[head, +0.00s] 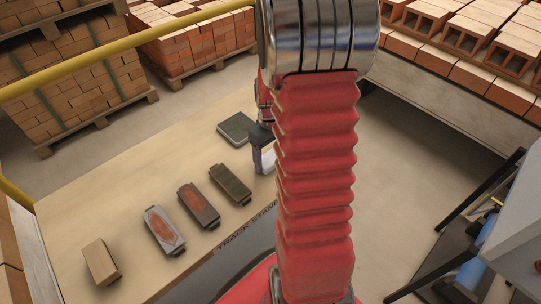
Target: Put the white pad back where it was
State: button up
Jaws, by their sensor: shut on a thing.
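My gripper (261,147) shows just left of my red arm, low over the table, and is partly hidden by the arm. It is shut on the white pad (267,158), of which only a small pale part shows. I cannot tell whether the pad touches the table (130,190). A row of pads lies to the left: a dark greenish pad (230,184), a brown pad with a reddish top (199,206) and a grey pad with a red patch (164,230).
A wooden block (101,262) stands at the table's near left. A yellow rail (90,55) and brick pallets (75,75) are behind. The table's left middle is clear.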

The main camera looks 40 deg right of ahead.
jog(key=o, duration=1)
jog(key=shift+f, duration=0.1)
notch_tip(320, 180, up, 12)
dwell(0.8)
